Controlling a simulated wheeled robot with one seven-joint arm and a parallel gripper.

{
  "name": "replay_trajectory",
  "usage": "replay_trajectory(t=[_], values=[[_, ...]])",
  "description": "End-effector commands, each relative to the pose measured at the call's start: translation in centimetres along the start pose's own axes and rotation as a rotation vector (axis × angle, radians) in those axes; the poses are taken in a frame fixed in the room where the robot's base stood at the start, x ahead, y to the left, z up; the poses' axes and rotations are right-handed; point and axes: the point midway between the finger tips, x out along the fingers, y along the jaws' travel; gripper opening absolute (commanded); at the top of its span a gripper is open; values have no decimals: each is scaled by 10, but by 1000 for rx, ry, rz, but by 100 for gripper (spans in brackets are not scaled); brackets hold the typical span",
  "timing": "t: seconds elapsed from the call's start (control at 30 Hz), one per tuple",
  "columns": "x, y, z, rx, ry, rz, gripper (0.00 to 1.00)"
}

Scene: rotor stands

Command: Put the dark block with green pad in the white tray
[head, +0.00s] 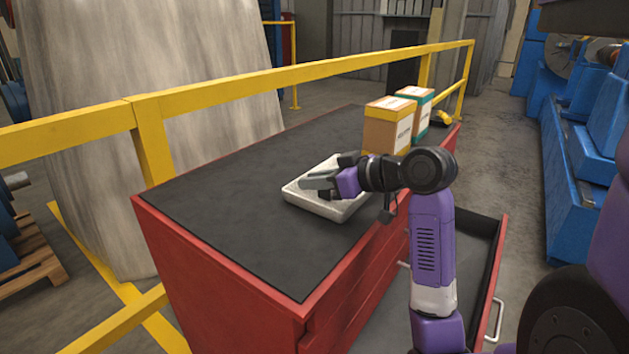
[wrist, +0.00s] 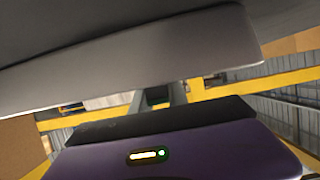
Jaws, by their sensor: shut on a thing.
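The white tray (head: 328,210) lies on the dark top of the red cabinet, near its middle. My gripper (head: 317,183) is low over the tray, turned nearly level, with its fingers pointing left. It is shut on the dark block with green pad, which is mostly hidden by the fingers in the head view. A small dark, greenish bit of the block (wrist: 157,97) shows between the jaws in the wrist view. I cannot tell whether the block touches the tray floor. A large blurred grey surface fills the top of the wrist view.
Two boxes, one brown and yellow (head: 385,130) and one green-edged (head: 423,108), stand behind the tray at the right. A yellow rail (head: 250,88) runs behind the cabinet. An open drawer (head: 474,262) sticks out at the right. The cabinet top (head: 235,215) is clear at the left and front.

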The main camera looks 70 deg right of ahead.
Motion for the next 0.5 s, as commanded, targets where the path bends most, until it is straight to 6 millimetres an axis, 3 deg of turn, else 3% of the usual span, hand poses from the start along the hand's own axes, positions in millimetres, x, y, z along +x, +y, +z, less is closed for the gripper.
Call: replay_trajectory(t=[0.13,0.17,0.27,0.5], values=[[1,0,2,0,0,-1,0],[1,0,2,0,0,-1,21],[1,0,2,0,0,-1,41],[1,0,2,0,0,-1,41]])
